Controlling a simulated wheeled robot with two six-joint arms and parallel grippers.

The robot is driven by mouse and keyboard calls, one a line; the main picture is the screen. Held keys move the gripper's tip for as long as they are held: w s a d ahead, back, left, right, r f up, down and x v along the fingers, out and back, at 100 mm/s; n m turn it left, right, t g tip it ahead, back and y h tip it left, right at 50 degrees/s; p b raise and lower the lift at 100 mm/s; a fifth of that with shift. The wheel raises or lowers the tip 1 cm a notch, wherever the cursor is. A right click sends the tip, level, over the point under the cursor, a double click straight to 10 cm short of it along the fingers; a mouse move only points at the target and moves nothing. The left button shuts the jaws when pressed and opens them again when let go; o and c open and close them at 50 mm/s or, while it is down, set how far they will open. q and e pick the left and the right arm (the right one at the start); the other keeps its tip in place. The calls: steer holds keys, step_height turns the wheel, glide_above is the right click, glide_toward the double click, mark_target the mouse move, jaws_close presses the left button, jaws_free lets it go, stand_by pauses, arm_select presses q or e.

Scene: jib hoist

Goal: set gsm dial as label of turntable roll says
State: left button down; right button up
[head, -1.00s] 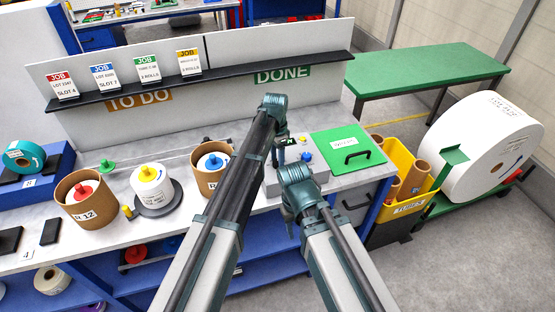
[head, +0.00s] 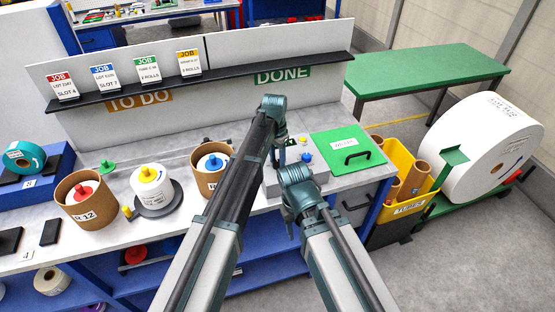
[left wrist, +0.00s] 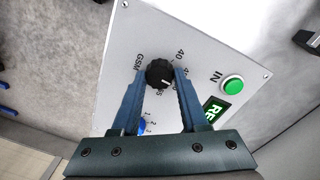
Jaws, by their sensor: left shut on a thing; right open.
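The black GSM dial (left wrist: 160,74) with a white pointer mark sits on the pale control panel (left wrist: 200,45) in the left wrist view. My left gripper (left wrist: 164,82) is shut on the dial, one finger on each side; some scale numbers are covered. In the head view my left gripper (head: 280,160) is at the control box (head: 312,178). My right gripper (head: 297,198) is open, near the front of that box, its fingers mostly hidden. The white roll (head: 151,187) with a yellow hub stands on the dark turntable (head: 172,200); its label is too small to read.
Cardboard tubs (head: 86,209) stand left of the turntable and beside my left arm. A green lid (head: 340,148) lies right of the box.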

arm_select(q)
steer(key=n, duration=1)
steer(key=shift+n+t, duration=0.3)
steer(key=shift+n, duration=0.1)
steer(key=shift+s+n, duration=0.1)
steer(key=shift+n, duration=1.6)
steer(key=shift+c, duration=2.2)
jaws_free()
steer(key=shift+a+r, duration=0.1)
steer(key=shift+r, duration=0.05)
